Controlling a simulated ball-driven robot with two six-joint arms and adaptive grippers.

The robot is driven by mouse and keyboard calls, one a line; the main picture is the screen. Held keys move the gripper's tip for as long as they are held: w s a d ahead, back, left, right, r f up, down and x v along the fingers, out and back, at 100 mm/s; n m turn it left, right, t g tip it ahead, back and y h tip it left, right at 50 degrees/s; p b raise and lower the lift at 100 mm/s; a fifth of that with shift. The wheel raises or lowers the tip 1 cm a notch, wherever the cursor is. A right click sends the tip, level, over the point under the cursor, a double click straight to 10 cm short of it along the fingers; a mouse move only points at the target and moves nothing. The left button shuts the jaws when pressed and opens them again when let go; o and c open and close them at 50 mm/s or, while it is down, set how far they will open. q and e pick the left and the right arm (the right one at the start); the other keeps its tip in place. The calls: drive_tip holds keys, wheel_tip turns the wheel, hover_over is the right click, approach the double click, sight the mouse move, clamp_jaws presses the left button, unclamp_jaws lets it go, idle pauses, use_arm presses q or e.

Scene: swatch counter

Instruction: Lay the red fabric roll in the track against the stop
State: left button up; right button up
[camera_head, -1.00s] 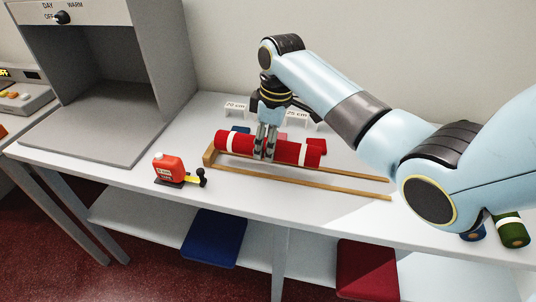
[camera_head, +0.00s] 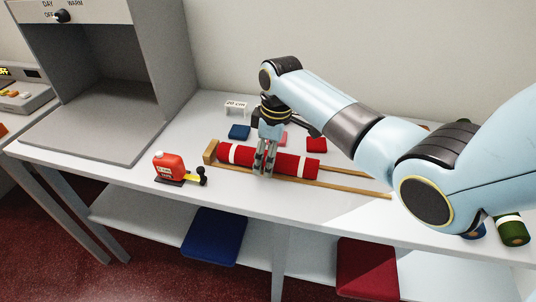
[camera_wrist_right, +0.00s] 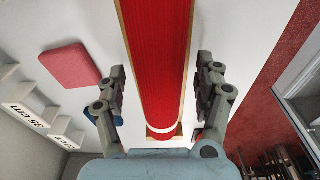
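The red fabric roll (camera_head: 293,165), with white bands near its ends, lies low between the wooden rails of the track (camera_head: 345,186). Its left end is at or very close to the wooden stop (camera_head: 210,152); I cannot tell whether they touch. My right gripper (camera_head: 265,165) is over the roll's middle, pointing down. In the right wrist view, its fingers (camera_wrist_right: 162,75) stand open on either side of the roll (camera_wrist_right: 160,60), with gaps between them and it. My left gripper is out of view.
Behind the track are blue (camera_head: 239,132) and red swatches (camera_head: 316,145) and a 20 cm sign (camera_head: 235,106). A grey booth (camera_head: 100,110) stands left. A green roll (camera_head: 513,230) is at right.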

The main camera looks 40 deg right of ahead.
drive_tip(key=shift+r, duration=0.1)
drive_tip(key=shift+r, duration=0.35)
wheel_tip(320, 180, up, 12)
drive_tip(key=s, duration=0.1)
drive_tip(key=shift+d+f, duration=0.15)
drive_tip(key=shift+d, duration=0.3)
drive_tip(key=shift+s+f, duration=0.1)
